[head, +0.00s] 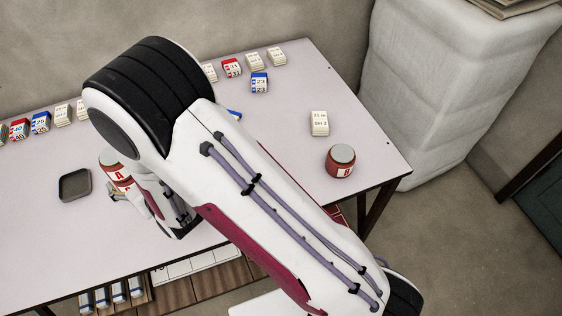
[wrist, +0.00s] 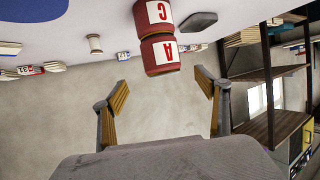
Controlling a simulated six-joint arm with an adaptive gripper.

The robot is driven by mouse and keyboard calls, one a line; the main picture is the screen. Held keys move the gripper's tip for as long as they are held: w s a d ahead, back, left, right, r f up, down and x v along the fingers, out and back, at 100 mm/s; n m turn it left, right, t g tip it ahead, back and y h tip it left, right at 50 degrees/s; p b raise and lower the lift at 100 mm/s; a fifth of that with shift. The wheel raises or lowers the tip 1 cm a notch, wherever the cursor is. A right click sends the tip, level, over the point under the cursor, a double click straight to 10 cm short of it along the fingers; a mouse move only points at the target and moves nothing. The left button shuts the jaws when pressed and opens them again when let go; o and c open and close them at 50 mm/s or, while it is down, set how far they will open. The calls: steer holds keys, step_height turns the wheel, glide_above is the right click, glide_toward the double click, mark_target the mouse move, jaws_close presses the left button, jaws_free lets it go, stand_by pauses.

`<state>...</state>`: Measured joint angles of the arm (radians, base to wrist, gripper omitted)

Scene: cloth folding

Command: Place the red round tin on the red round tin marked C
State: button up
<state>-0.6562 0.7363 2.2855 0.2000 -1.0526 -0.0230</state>
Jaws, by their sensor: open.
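In the wrist view, which shows the table upside down, two red round tins with white labels form a stack. The tin marked C (wrist: 153,14) is against the tabletop, and the tin marked A (wrist: 161,54) rests on it, touching and slightly offset. In the head view tin A (head: 116,176) shows at the left with a grey lid; my arm and gripper partly hide the stack. My gripper (wrist: 163,87) is open and empty, its yellow-padded fingers apart and just clear of tin A. A third red tin marked B (head: 341,168) stands at the right.
A dark shallow dish (head: 75,188) lies left of the stack. Small labelled blocks (head: 231,68) line the table's back edge, and a white block (head: 319,123) stands behind tin B. The table's front left (head: 40,255) is clear. A shelf (wrist: 262,90) shows in the wrist view.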

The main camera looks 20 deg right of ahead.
steer(key=s+d+r+m+g+h, duration=0.1)
steer(key=s+d+r+h, duration=0.1)
steer(key=d+r, duration=0.65)
steer(key=s+d+r+m+g+h, duration=0.1)
steer(key=s+d+r+m+g, duration=0.15)
steer(key=d+r, duration=0.65)
steer(key=s+d+r+m+g+h, duration=0.1)
steer(key=s+d+r, duration=0.1)
steer(key=s+d, duration=0.6)
steer(key=s+d+r+m+g+h, duration=0.1)
steer(key=s+d, duration=0.7)
steer(key=s, duration=0.8)
steer(key=shift+s+r+g+h, duration=0.2)
steer(key=shift+r+g+h, duration=0.3)
steer(key=shift+r, duration=0.45)
